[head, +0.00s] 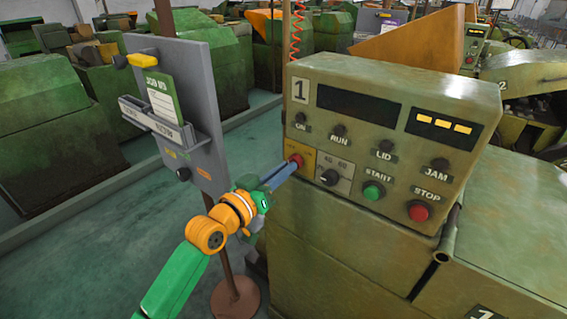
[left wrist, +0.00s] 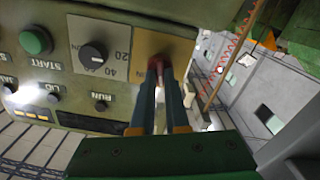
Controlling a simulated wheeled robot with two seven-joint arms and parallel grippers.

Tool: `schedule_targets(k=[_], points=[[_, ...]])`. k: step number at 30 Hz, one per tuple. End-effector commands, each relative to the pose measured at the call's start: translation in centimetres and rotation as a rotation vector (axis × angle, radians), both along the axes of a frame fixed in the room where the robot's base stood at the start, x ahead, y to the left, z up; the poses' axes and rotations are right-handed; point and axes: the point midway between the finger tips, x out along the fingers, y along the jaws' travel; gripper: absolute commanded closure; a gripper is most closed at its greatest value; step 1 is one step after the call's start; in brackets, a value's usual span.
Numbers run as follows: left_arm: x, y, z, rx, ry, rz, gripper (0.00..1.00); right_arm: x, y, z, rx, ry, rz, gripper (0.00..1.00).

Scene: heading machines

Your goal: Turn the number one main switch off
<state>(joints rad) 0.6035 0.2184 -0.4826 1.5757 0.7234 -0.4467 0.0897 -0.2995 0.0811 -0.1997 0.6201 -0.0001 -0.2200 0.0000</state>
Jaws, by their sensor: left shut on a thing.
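The control box (head: 360,150) marked 1 stands on a green machine. At its lower left is a yellow plate (head: 307,152) with the red main switch (head: 295,161), also in the left wrist view (left wrist: 155,64). My left gripper (head: 292,165) reaches it from the lower left. Its two fingers (left wrist: 158,75) are shut on the red switch, covering most of it. The switch's setting cannot be read. My right gripper is not in view.
Beside the switch are a black speed knob (head: 329,177), a green START button (head: 373,191) and a red STOP button (head: 418,211). A grey board (head: 205,85) with a card holder stands on a pole (head: 228,245) close to my left arm. More machines fill the back.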

Motion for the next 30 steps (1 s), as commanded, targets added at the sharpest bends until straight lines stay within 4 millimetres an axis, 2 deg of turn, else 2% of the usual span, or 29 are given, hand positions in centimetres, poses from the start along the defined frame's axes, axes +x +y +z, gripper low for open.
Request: schedule_targets(k=[3,15,30], points=[[-0.1,-0.1,-0.2,-0.079,0.072,-0.002,1.0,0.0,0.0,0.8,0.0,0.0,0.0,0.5],[-0.1,-0.1,-0.4,-0.302,0.236,-0.002,1.0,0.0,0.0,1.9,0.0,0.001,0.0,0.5],[-0.1,-0.1,-0.6,-0.393,0.304,-0.002,1.0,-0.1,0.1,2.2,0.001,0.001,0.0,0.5]])
